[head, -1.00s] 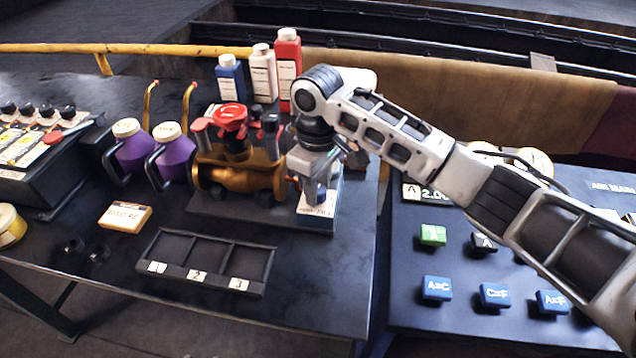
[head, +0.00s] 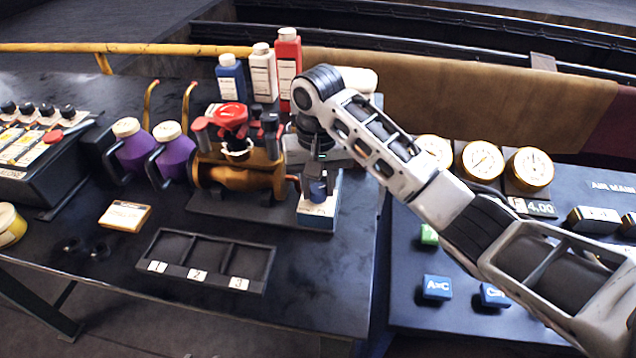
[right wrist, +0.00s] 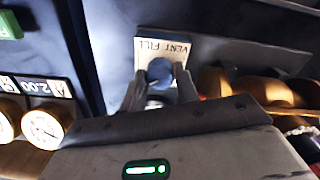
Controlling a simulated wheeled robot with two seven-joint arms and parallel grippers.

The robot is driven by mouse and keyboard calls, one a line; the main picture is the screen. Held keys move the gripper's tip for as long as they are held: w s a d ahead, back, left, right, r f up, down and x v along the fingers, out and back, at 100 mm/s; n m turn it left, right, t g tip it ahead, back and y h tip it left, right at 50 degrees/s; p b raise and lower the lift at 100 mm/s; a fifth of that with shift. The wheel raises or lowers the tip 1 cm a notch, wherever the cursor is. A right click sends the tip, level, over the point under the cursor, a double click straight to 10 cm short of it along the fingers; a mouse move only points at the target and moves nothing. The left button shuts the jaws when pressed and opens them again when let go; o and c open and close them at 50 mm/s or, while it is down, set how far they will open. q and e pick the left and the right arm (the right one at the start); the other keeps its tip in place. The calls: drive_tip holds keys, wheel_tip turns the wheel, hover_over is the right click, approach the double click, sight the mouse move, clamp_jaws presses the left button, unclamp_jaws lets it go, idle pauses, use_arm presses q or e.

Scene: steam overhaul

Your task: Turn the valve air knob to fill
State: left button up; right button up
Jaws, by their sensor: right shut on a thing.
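The valve air knob is a round blue knob (head: 318,189) on a small block with a white top plate (head: 318,208), right of the brass valve (head: 240,178). In the right wrist view the knob (right wrist: 160,72) sits between my fingertips, and the plate (right wrist: 150,47) reads VENT and FILL, upside down. My right gripper (right wrist: 160,84) is shut on the knob from above; it also shows in the head view (head: 318,183). Which word the knob points to cannot be told. My left gripper is not in view.
A red handwheel (head: 231,115) tops the brass valve. Blue, white and red bottles (head: 287,70) stand behind; purple jugs (head: 172,150) stand left. A numbered tray (head: 210,262) lies in front. Gauges (head: 482,160) and blue buttons (head: 437,287) are on the right panel.

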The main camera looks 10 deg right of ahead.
sight(318, 188)
drive_tip(key=shift+w+r+m, duration=0.1)
drive_tip(key=shift+m, duration=0.5)
drive_tip(key=o, duration=1)
drive_tip(key=shift+c, duration=0.2)
wheel_tip(318, 188, up, 16)
